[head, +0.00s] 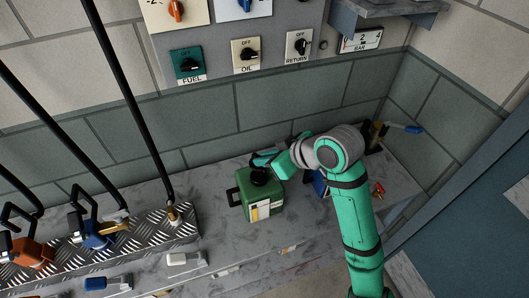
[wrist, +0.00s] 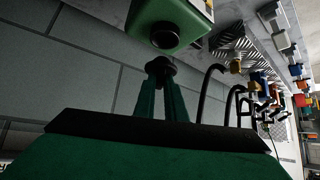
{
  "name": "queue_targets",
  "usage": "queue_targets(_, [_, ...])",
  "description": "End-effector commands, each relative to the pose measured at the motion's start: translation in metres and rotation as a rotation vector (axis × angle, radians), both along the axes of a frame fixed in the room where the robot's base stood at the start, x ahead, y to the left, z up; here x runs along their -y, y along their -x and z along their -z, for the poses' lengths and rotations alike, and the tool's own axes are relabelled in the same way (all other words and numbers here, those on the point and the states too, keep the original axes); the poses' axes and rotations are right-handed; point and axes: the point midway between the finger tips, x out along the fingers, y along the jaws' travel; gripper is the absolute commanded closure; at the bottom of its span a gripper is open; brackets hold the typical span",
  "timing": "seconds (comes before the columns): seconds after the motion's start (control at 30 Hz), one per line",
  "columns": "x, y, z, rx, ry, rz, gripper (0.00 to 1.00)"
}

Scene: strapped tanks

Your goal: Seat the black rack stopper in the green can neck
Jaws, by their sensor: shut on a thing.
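The green can (head: 262,197) stands upright on the grey bench, with a pale label on its front. In the wrist view, the can (wrist: 195,12) is at the top, and its round dark neck (wrist: 165,38) faces my fingers. My gripper (wrist: 160,82) is shut on the black stopper (wrist: 160,67), held at the fingertips. The stopper is close to the neck and roughly in line with it, with a small gap showing in the wrist view. In the head view, my gripper (head: 264,160) is at the can's top, and the dark shapes there are hard to separate.
Left of the can, a tread-plate tray (head: 150,232) carries black hoses and valves. A blue item (head: 319,183) is partly behind my arm. A red-handled fitting (head: 378,189) and a blue-handled valve (head: 405,127) are at right. Control knobs are on the wall panel (head: 240,20) behind.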

Motion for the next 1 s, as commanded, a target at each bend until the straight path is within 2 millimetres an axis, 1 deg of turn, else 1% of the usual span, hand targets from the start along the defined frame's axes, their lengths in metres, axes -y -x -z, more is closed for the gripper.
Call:
queue_targets(0.2, [0.0, 0.0, 0.017, -0.002, -0.001, 0.001, 1.0])
queue_targets(0.4, [0.0, 0.0, 0.025, -0.001, 0.0, -0.001, 1.0])
queue_targets(1.0, [0.0, 0.0, 0.026, 0.001, 0.0, -0.001, 1.0])
